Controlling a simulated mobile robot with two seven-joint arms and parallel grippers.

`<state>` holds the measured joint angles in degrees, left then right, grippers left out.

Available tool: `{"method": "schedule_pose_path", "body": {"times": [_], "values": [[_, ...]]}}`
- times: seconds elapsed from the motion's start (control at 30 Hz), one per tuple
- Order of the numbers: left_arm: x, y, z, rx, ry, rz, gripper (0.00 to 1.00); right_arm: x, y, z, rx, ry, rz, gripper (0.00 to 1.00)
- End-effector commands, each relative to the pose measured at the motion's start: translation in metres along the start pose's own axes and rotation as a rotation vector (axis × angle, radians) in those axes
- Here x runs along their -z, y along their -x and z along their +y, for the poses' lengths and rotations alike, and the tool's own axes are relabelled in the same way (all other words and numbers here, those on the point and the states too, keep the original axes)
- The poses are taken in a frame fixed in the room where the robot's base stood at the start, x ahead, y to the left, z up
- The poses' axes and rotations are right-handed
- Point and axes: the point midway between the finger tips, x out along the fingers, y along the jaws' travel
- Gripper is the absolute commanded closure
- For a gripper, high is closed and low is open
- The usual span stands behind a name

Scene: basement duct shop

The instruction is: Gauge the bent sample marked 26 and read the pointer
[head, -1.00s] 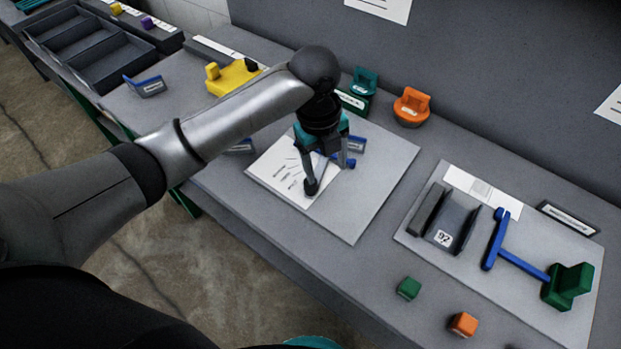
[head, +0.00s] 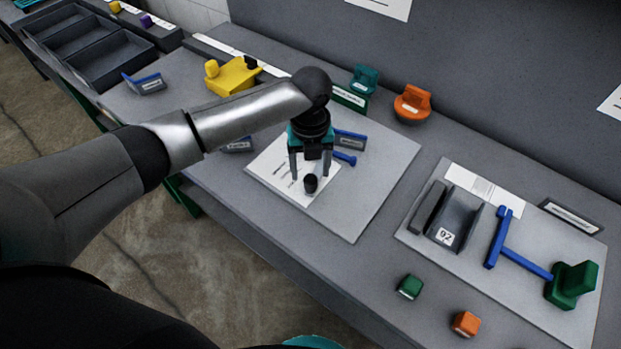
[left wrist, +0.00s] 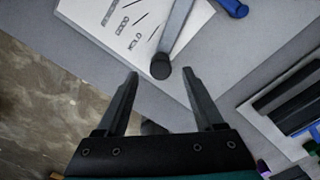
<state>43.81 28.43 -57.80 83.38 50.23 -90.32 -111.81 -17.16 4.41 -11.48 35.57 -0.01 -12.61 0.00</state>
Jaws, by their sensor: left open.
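The left plate (head: 365,205) carries a white scale sheet (head: 283,172) with printed lines and a pointer arm ending in a dark round knob (head: 310,183). In the left wrist view the grey pointer arm (left wrist: 176,30) crosses the sheet to the knob (left wrist: 160,67). My left gripper (head: 310,175) is open and empty above the sheet, its fingertips either side of the knob in the picture; contact cannot be told. A grey bent channel (head: 456,222) lies on the right plate (head: 421,238); its label looks like "92", possibly 26 upside down. My right gripper is not in view.
Beside the channel are a blue T-shaped bar (head: 519,261) and a green block (head: 573,284). Small green (head: 410,287) and orange (head: 465,322) cubes lie in front. Orange (head: 412,104) and yellow (head: 232,76) pieces stand behind. A compartment tray (head: 120,60) is far left.

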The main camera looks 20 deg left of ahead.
Motion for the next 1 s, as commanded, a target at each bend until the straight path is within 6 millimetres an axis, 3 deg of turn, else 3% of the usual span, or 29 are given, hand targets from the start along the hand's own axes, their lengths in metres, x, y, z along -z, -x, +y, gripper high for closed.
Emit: {"method": "schedule_pose_path", "body": {"times": [0.2,0.63,1.0], "values": [[0.001,-0.032,0.0,-0.001,0.0,0.001,0.31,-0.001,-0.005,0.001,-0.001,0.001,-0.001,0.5],[0.0,-0.04,0.0,0.001,-0.001,0.0,0.32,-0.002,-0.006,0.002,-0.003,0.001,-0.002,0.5],[0.0,-0.039,0.0,0.0,0.0,0.0,0.73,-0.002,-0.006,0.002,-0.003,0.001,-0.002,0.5]]}}
